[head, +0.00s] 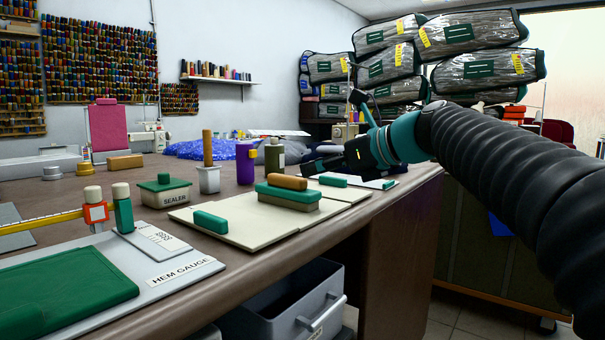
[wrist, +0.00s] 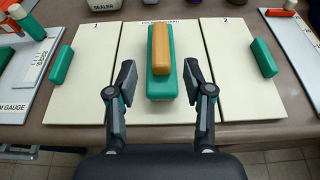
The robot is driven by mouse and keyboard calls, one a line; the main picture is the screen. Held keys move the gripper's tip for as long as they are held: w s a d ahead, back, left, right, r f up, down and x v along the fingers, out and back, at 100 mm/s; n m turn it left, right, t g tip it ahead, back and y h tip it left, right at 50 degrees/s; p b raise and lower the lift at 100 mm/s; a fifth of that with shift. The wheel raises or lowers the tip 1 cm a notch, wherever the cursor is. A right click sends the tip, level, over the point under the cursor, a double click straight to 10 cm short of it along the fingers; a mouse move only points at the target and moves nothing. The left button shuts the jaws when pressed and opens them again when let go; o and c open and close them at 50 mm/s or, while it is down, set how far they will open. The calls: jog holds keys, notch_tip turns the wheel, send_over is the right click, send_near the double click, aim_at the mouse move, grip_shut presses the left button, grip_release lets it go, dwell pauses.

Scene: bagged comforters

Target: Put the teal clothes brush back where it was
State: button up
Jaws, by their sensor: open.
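The teal clothes brush (head: 290,192) has a wooden grip on top and a pale underside. It rests on the middle section of a cream board (head: 235,229). In the wrist view the brush (wrist: 161,88) lies lengthwise on the panel between those marked 1 (wrist: 84,100) and 2 (wrist: 246,90). My gripper (wrist: 159,82) is open and empty, its fingers to either side of the brush's near half, apart from it. In the head view my gripper (head: 330,162) is to the right of and beyond the brush.
Small teal blocks lie on panel 1 (wrist: 62,66) and panel 2 (wrist: 263,58). A sealer tub (head: 165,190), a brush in a pot (head: 208,176) and a purple bottle (head: 246,163) stand behind. The hem gauge board (head: 180,268) is at left. The table's front edge is close.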

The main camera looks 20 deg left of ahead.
jog(key=shift+v, duration=1.7)
jog(key=shift+d, duration=0.1)
jog(key=s+d+f+n+h, duration=0.4)
jog(key=s+d+f+n, duration=0.3)
jog(key=f, duration=0.4)
jog(key=s+d+f+n+h, duration=0.4)
jog(key=s+d+f+n, duration=0.4)
jog(key=s+d+f, duration=0.2)
jog(key=s+d+f+n+h, duration=0.4)
jog(key=s+d+f+n, duration=0.3)
jog(key=f, duration=0.7)
jog(key=shift+s+d+n+h, duration=0.3)
jog(key=shift+s+d+h, duration=0.1)
jog(key=shift+s+d, duration=0.6)
jog(key=shift+w, duration=0.1)
